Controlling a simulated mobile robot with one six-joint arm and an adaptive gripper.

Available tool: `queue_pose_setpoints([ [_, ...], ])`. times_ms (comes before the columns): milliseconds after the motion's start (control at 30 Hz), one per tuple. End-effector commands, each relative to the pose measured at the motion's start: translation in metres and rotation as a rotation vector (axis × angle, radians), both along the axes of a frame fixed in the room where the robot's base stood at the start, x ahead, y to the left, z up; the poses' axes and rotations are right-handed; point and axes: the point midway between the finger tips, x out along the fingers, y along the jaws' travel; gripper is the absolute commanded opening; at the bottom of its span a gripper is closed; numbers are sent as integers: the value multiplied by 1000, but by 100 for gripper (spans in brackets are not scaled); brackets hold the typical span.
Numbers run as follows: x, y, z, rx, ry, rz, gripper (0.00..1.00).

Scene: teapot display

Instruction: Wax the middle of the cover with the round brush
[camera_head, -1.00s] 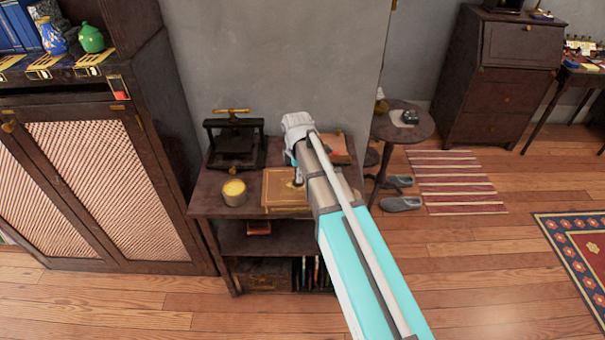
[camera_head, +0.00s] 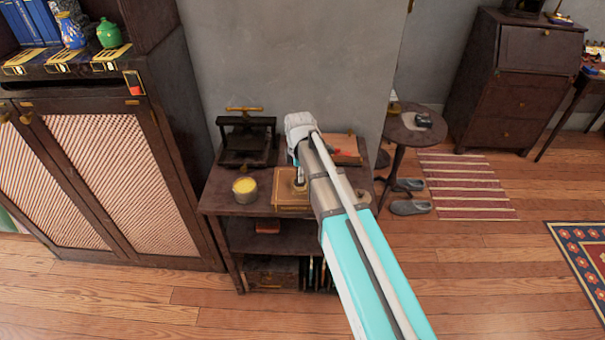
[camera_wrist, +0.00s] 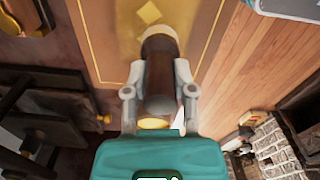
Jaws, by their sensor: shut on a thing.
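My gripper (camera_wrist: 158,95) is shut on the round brush (camera_wrist: 160,72), a dark brown cylinder with a paler end, in the wrist view. The brush's far end overlaps the tan cover (camera_wrist: 110,40), which has gold lines and a gold diamond (camera_wrist: 148,13) just beyond the brush. I cannot tell whether the bristles touch the cover. In the head view, the book's cover (camera_head: 283,188) lies flat on the small dark table, and my gripper (camera_head: 299,181) is over it. My arm hides its right part.
A pot of yellow wax (camera_head: 245,190) stands left of the book. A dark press (camera_head: 246,143) with a brass handle is behind it. Another tan book (camera_head: 346,149) lies at the back right of the table (camera_head: 222,200). A round side table (camera_head: 415,128) stands to the right.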

Motion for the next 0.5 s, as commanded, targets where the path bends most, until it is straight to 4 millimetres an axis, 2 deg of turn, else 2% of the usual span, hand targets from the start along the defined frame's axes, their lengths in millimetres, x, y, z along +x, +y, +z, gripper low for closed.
queue_pose_setpoints([
  [500, 2, 30, 2, 0, 0, 2, 0],
])
